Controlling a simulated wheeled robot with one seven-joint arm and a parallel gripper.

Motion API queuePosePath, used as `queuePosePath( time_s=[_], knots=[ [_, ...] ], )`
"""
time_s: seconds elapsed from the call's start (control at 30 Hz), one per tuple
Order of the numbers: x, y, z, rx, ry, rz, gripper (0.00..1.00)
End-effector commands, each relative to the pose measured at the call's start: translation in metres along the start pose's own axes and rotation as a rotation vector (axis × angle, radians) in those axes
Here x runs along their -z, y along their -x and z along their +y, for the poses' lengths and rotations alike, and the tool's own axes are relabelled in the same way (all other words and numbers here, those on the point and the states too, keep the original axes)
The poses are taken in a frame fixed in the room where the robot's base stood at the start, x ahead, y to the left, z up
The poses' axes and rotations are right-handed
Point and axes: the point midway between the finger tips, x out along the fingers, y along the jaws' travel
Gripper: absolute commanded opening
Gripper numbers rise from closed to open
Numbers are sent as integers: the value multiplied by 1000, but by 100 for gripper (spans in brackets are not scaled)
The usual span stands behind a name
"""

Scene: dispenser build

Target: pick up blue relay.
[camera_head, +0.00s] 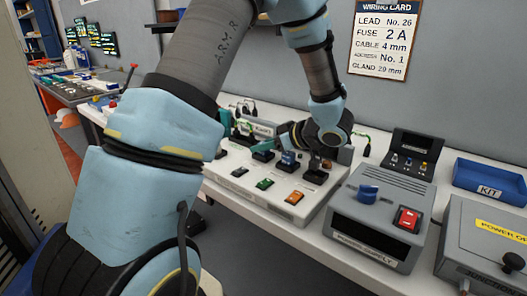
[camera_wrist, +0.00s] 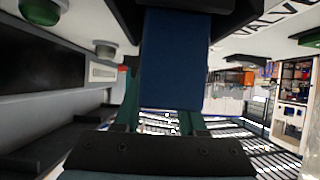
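The blue relay (camera_head: 288,158) stands on the white sloped panel (camera_head: 222,172) in the head view, close under my gripper. In the wrist view, the relay (camera_wrist: 176,60) is a large dark blue block in the middle, against a black part at the top edge. The green fingers of my gripper (camera_wrist: 165,120) show below and beside the block, which partly hides them. I cannot tell whether they touch its sides.
The panel's front carries black, green and orange switches (camera_head: 294,197). A grey power supply (camera_head: 375,225) with a blue knob and red switch stands to the right. A blue kit tray (camera_head: 490,180) and a grey junction box (camera_head: 485,245) are farther right. A wall rises behind the bench.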

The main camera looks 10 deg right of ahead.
Motion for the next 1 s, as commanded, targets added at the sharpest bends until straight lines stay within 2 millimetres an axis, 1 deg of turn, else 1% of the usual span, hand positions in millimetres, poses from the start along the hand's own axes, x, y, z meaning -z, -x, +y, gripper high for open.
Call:
queuePosePath(
  time_s=[0.03,0.33,0.77,0.87,1.0],
  knots=[
    [0,0,0,0,0,0,34],
    [0,0,0,0,0,0,0],
    [1,1,0,0,1,0,0],
    [7,4,0,-1,4,1,0],
    [28,15,1,-3,6,1,0]
  ],
)
